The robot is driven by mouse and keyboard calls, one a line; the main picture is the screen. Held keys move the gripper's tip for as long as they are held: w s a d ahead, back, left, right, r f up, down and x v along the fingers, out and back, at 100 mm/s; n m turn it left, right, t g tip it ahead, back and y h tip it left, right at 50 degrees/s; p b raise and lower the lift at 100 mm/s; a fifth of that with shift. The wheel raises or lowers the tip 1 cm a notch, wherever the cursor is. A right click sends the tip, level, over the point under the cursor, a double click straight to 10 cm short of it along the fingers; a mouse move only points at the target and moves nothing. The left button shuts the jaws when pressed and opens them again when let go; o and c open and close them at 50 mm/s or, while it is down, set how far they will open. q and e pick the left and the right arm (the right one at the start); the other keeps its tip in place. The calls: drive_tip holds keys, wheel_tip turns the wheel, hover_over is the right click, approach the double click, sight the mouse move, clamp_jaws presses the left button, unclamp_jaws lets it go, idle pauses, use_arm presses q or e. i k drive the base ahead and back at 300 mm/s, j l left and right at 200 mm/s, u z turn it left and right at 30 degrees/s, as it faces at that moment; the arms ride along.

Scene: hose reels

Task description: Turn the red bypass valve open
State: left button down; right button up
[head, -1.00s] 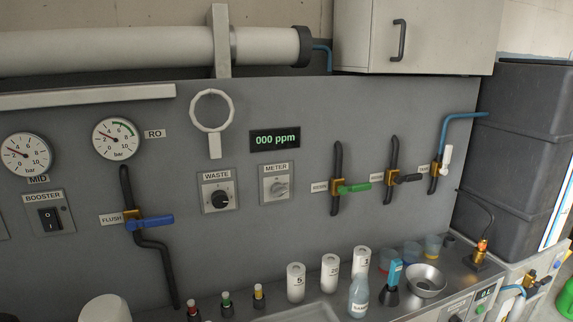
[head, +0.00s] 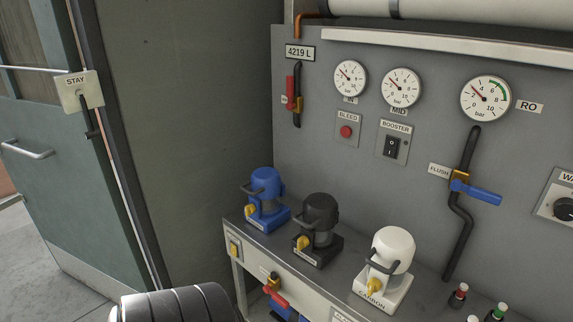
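A valve with a red handle (head: 290,90) sits on a short black vertical pipe (head: 297,68) at the left end of the grey wall panel, in the head view. Its brass body (head: 297,104) is below the handle's middle, and the handle stands upright, along the pipe. The small label beside it is partly covered and I cannot read it. A second red handle (head: 275,297) shows low under the counter front, with a brass part above it; its label cannot be read. Neither gripper is in view.
Blue (head: 265,190), black (head: 319,215) and white (head: 393,250) filter housings stand on the counter below the panel. A blue flush handle (head: 476,192) juts out at right. A green door (head: 50,165) is at left. A dark ribbed shape at the bottom edge is unclear.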

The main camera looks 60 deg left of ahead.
sight(267, 289)
drive_tip(key=u, duration=2)
